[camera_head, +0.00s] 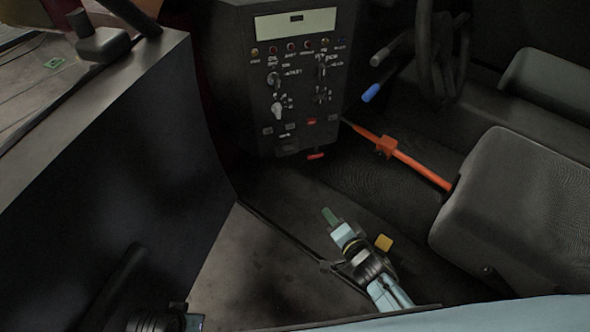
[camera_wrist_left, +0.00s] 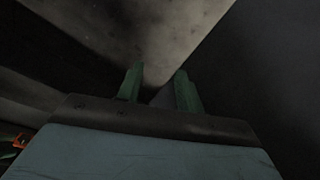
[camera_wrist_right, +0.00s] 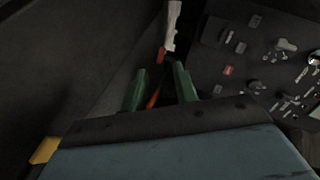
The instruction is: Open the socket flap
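The dark control panel (camera_head: 290,80) stands at the top centre, with knobs, switches and a pale display. A small red piece (camera_head: 316,155) sits at its lower edge. I cannot tell for sure which part is the socket flap. My right gripper (camera_head: 331,216) is below the panel, well apart from it. Its two green fingers are spread in the right wrist view (camera_wrist_right: 160,86), with nothing held between them. The panel fills the right of that view. My left gripper (camera_wrist_left: 158,82) is open and empty, facing the grey floor; its fingers are not clearly visible in the head view.
An orange bar (camera_head: 415,165) runs from near the panel to the grey seat (camera_head: 515,200) on the right. A blue-tipped lever (camera_head: 372,92) is right of the panel. A dark wall (camera_head: 120,160) rises at the left. The floor (camera_head: 245,265) between is clear.

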